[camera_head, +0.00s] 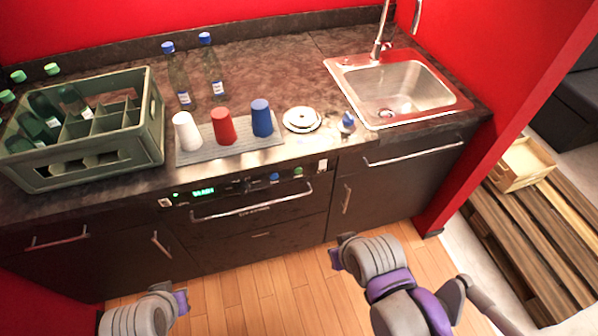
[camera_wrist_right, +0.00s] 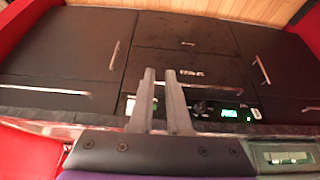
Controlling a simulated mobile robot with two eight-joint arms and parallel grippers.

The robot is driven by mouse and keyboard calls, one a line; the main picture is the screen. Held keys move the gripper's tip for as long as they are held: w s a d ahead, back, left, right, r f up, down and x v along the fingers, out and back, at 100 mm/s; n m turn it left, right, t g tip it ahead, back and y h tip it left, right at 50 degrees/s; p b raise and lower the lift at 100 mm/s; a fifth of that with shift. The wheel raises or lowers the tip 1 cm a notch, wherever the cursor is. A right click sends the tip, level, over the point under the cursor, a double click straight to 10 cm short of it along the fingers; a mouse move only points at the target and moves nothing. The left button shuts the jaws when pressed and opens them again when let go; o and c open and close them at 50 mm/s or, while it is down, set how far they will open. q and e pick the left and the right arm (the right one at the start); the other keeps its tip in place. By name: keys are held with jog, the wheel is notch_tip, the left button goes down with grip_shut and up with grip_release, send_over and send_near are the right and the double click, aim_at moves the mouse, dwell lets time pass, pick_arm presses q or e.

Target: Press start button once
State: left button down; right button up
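A built-in dishwasher (camera_head: 258,215) with a dark front and a long handle sits under the counter. Its control strip carries a lit green display (camera_head: 203,191), a blue button (camera_head: 274,178) and a green button (camera_head: 298,172); labels are too small to read. In the right wrist view the picture is upside down and the lit display (camera_wrist_right: 230,113) shows right of the fingers. My right gripper (camera_wrist_right: 160,72) has its fingers apart with nothing between them. In the head view my right arm (camera_head: 370,258) is in front of the cabinets, apart from the panel. My left arm (camera_head: 150,310) is low at left; its fingers are not clear.
On the counter stand a green crate (camera_head: 150,125) with bottles, two clear bottles (camera_head: 180,85), and a grey mat (camera_head: 190,157) with white, red and blue cups. White plates (camera_head: 301,120) and a sink (camera_head: 405,85) are farther right. The floor (camera_head: 255,290) before the dishwasher is clear.

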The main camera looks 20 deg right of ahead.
grip_shut()
dwell(1.2)
